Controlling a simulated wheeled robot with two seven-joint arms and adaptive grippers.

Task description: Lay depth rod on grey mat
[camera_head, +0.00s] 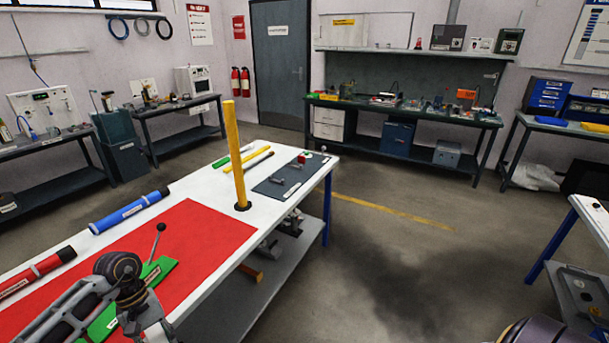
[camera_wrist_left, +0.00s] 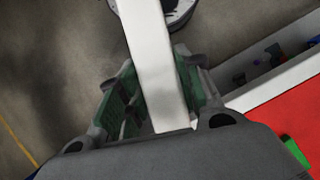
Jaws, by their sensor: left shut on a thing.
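The dark grey mat (camera_head: 272,186) lies at the far right end of the white table, with several small parts on it. My left gripper (camera_head: 150,335) is at the bottom left, over the near part of the table, cut off by the frame edge. In the left wrist view, a long pale bar (camera_wrist_left: 155,65) runs between the fingers of my left gripper (camera_wrist_left: 157,85), which is shut on it. I cannot tell whether this bar is the depth rod. My right gripper is not in view.
A yellow rod (camera_head: 236,150) stands upright in a black ring on the white table (camera_head: 212,190). A red mat (camera_head: 215,237), a blue tube (camera_head: 130,211), a red tube (camera_head: 38,271) and a green part with a lever (camera_head: 160,271) lie nearby. Thin rods lie beside the grey mat.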

